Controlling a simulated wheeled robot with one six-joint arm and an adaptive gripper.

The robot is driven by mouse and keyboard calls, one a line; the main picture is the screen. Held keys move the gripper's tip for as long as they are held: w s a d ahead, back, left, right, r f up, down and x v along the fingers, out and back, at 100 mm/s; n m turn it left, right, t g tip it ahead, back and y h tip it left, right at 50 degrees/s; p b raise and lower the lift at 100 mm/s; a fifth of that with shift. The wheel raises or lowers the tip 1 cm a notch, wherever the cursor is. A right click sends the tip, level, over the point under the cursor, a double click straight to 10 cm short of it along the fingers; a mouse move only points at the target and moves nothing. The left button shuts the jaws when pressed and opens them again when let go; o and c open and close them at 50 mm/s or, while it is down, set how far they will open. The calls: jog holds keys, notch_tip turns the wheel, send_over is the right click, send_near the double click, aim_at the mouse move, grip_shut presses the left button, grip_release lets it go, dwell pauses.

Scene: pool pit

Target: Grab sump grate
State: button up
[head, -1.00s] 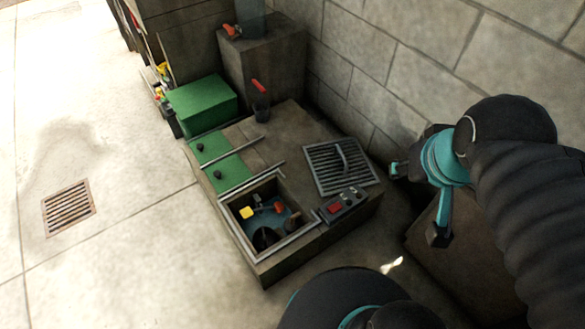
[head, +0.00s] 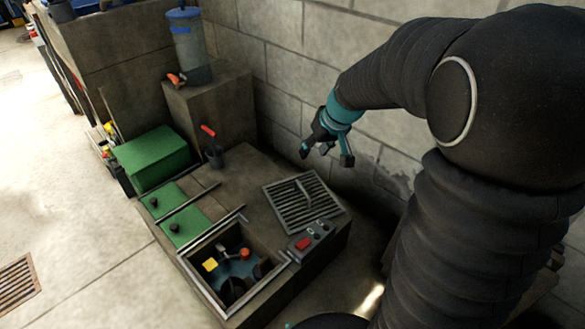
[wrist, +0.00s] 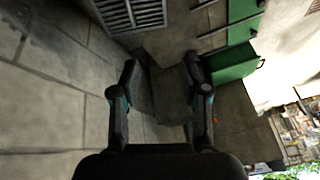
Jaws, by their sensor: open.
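The sump grate (head: 303,203) is a grey slatted square with a raised bar handle across its middle. It lies flat on the stone block, beside the open pit. It also shows in the wrist view at the top (wrist: 132,12), partly cut off by the frame edge. My gripper (head: 326,155) is open and empty, above and behind the grate near the wall, apart from it. In the wrist view my gripper's two fingers (wrist: 160,75) are spread with nothing between them.
The open pit (head: 232,270) holds a yellow piece, an orange-red piece and dark parts. A control box (head: 311,240) with a red button sits by its corner. A red-handled tool stands in a dark cup (head: 214,156). Green panels (head: 176,215), a green box (head: 150,160) and the block wall (head: 290,60) surround it.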

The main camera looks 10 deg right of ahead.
jog(key=b, duration=0.3)
send_near(302, 187)
jog(key=shift+n+y, duration=0.3)
jog(key=shift+y, duration=0.1)
jog(key=shift+d+b+x, duration=0.15)
jog(key=shift+b+x, duration=0.05)
jog(key=shift+x, duration=1.6)
jog(key=shift+d+b+x, duration=0.15)
jog(key=shift+x, duration=1.65)
jog(key=shift+d+b+x, duration=0.15)
jog(key=shift+b+x, duration=0.05)
jog(key=shift+x, duration=1.6)
jog(key=shift+f, duration=0.2)
jog(key=shift+s, duration=0.1)
grip_shut()
